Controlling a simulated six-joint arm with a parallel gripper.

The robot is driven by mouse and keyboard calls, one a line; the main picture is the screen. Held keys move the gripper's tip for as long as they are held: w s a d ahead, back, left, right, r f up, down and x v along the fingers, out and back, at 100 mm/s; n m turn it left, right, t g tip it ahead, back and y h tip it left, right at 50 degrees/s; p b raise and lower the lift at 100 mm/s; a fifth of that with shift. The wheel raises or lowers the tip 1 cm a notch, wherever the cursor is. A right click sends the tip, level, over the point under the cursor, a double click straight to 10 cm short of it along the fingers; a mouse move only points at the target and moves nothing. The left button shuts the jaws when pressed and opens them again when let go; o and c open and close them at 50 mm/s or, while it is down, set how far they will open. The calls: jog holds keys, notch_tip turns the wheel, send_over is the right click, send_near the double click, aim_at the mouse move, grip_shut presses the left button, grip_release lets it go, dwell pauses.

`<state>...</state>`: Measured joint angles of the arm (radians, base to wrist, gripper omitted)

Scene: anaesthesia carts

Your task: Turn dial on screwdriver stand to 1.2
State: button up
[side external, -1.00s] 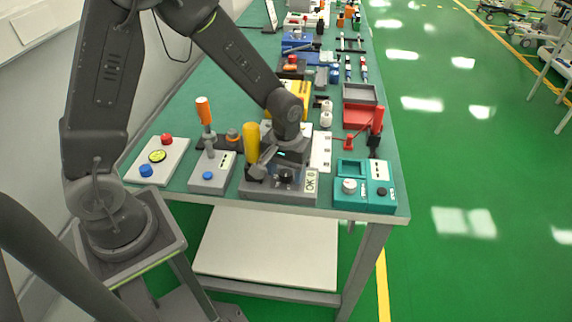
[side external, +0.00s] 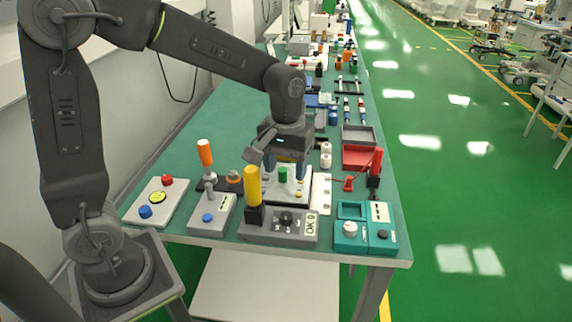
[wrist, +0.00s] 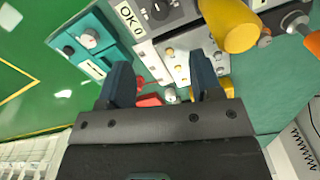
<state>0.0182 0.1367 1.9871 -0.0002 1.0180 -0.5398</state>
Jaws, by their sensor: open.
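The grey screwdriver stand (side external: 270,235) sits at the table's front edge, with a yellow-handled screwdriver (side external: 253,188) upright at its left. Its black dial (side external: 286,219) is in the middle and its "OK 0" display (side external: 311,224) at the right. The dial's setting is too small to read. In the wrist view the dial (wrist: 160,10) is at the top edge, partly cut off, beside the display (wrist: 130,17). My gripper (side external: 285,181) points down behind the stand, apart from the dial. Its two fingers are spread and empty in the wrist view (wrist: 163,78).
A teal unit (side external: 350,243) with a white knob (side external: 350,228) stands right of the stand. A grey unit (side external: 212,222) with an orange-handled screwdriver (side external: 205,153) stands left. A white panel (side external: 293,187) lies under my gripper. A red tray (side external: 360,158) lies behind right.

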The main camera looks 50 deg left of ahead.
aim_at(286, 215)
notch_tip(286, 215, down, 14)
jog(key=n, duration=0.6)
jog(key=shift+r+n+g, duration=0.1)
jog(key=shift+n+g, duration=0.2)
jog(key=shift+n, duration=0.1)
jog(key=shift+c, duration=0.2)
jog(key=c, duration=0.9)
